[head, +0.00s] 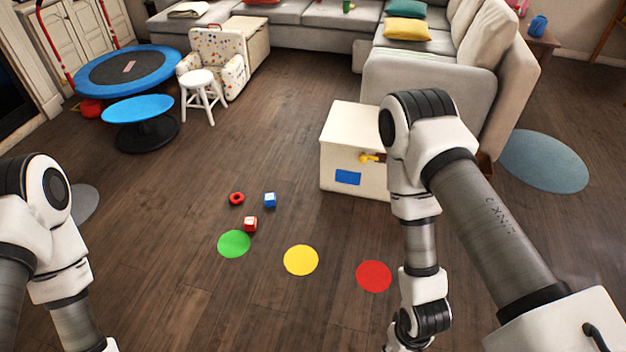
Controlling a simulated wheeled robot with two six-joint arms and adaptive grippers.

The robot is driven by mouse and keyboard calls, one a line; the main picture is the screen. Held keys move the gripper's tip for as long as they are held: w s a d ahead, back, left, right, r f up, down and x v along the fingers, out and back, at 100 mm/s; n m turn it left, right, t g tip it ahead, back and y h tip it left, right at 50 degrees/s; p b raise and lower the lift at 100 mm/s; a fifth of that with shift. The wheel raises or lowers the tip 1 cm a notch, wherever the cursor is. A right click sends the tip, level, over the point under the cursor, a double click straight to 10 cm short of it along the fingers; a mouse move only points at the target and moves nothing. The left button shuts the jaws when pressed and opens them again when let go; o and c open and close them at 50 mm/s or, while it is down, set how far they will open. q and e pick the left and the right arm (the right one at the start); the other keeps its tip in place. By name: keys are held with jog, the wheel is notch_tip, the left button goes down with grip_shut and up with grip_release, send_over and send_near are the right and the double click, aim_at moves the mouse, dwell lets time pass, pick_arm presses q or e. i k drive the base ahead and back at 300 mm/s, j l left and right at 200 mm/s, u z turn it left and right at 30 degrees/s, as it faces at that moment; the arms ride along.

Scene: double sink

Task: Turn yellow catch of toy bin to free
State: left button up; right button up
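The white toy bin (338,125) stands on the floor right of centre, in front of the grey sofa, with a blue patch (348,177) on its front. The yellow catch (369,158) is on the bin's front near the upper edge; it looks roughly level. My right arm passes in front of the bin's right side and hides part of it, close to the catch in the picture. I cannot tell whether the arm touches the bin. Both arms run down out of the bottom of the picture, and neither gripper's fingers show.
A red ring (237,198), a blue block (270,200) and a red block (250,224) lie on the floor. Green (234,244), yellow (301,260) and red (374,276) discs lie nearer.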

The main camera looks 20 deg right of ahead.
aim_at(363, 159)
jog(key=i+l+z, duration=0.1)
jog(key=z, duration=0.3)
jog(key=i+l+z, duration=0.15)
jog(key=z, duration=0.2)
jog(key=i+l+z, duration=0.15)
jog(key=z, duration=0.25)
jog(key=i+l+z, duration=0.15)
jog(key=i, duration=0.45)
jog(key=i+l+z, duration=0.15)
jog(key=i, duration=0.5)
